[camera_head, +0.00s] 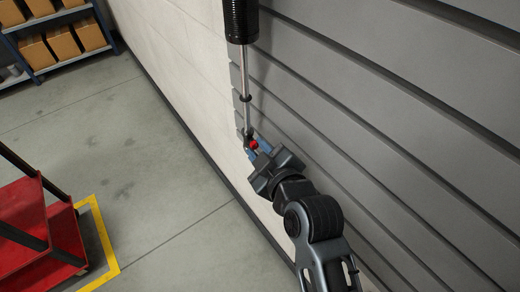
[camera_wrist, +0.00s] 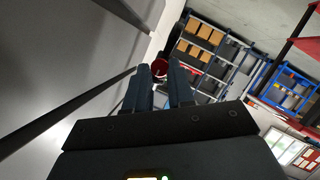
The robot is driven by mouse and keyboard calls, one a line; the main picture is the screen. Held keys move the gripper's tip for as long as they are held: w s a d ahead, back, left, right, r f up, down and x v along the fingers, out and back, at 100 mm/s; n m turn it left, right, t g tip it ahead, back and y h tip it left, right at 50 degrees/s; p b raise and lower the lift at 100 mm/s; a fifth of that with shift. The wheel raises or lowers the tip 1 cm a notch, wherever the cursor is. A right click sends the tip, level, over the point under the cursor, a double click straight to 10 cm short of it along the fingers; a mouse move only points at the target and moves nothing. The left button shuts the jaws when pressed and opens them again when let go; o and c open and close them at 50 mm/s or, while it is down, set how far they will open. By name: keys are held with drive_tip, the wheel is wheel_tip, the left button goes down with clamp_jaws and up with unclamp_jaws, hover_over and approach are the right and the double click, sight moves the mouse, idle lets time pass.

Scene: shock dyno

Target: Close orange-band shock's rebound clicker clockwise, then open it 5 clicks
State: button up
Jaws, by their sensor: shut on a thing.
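A shock with a black upper body (camera_head: 241,20) and a slim silver shaft (camera_head: 245,75) hangs along the grey slatted wall in the head view. A red clicker knob (camera_head: 253,144) sits at its lower end. My gripper (camera_head: 255,146) is at that lower end, with its blue fingers shut on the red knob. In the wrist view the red knob (camera_wrist: 160,67) shows between the tips of my gripper (camera_wrist: 161,75), partly hidden by the fingers. No orange band is visible on the part of the shock in view. Marks on the knob are too small to read.
The grey slatted wall (camera_head: 400,130) runs close beside my arm on the right. A red cart (camera_head: 40,225) stands at lower left by a yellow floor line (camera_head: 103,240). A shelf with boxes (camera_head: 60,42) is at upper left. The floor between is clear.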

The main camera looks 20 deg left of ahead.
drive_tip(key=shift+m+g, duration=0.3)
drive_tip(key=shift+m, duration=0.2)
clamp_jaws()
drive_tip(key=o, duration=0.9)
unclamp_jaws()
drive_tip(key=shift+c, duration=0.2)
drive_tip(key=shift+w, duration=0.1)
drive_tip(key=shift+d, duration=0.1)
drive_tip(key=v, duration=0.7)
drive_tip(key=shift+s+d, duration=0.25)
drive_tip(key=shift+d, duration=0.1)
